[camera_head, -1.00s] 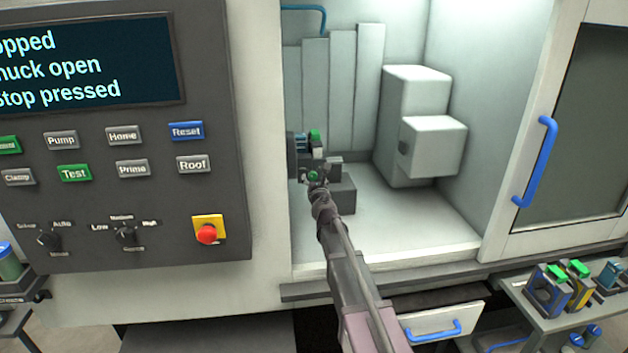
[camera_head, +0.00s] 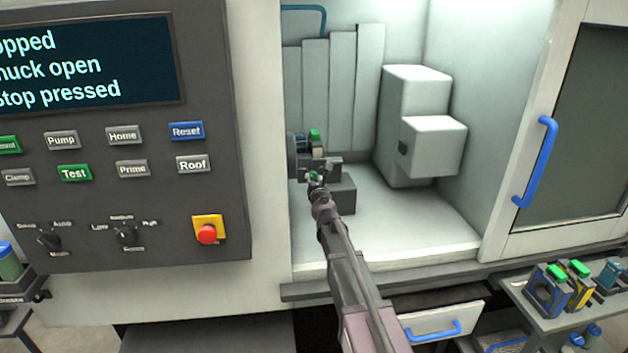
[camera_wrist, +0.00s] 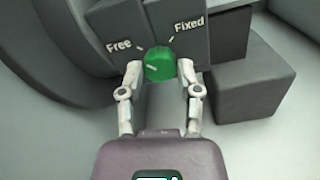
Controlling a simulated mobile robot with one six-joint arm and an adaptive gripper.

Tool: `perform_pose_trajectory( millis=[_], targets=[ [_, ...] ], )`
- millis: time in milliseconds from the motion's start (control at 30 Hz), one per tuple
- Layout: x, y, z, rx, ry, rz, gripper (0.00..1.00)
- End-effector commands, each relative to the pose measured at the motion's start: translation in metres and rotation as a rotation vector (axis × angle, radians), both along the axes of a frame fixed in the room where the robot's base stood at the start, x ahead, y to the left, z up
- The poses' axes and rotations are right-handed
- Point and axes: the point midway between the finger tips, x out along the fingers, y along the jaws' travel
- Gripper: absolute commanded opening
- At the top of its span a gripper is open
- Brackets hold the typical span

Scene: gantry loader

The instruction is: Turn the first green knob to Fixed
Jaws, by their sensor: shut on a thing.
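The green knob (camera_wrist: 160,65) sits on a dark grey block inside the machine, below the printed words "Free" and "Fixed". "Free" is at its upper left and "Fixed" at its upper right. A short pale line on the knob's face lies toward its left side, on the "Free" side. My gripper (camera_wrist: 159,69) has one finger on each side of the knob and is shut on it. In the head view my gripper (camera_head: 318,185) reaches into the open machine. The knob is small and partly hidden there. A second green part (camera_head: 314,134) shows above it.
The control panel (camera_head: 215,120) with a red stop button (camera_head: 207,234) stands left of the opening. A white housing (camera_head: 434,140) is inside at right. The blue-handled door (camera_head: 535,160) is slid right. A dark block (camera_wrist: 255,82) is close right of my gripper.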

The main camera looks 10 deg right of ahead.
Motion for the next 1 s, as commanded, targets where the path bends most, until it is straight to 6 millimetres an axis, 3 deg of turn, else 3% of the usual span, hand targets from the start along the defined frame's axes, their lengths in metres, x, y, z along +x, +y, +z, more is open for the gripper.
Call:
perform_pose_trajectory(
  millis=[367,1000],
  targets=[
    [0.0011,-0.0002,0.0,0.24,0.0,0.0,0.0],
    [0.0015,-0.0007,-0.0005,0.843,0.001,0.001,0.0]
  ],
)
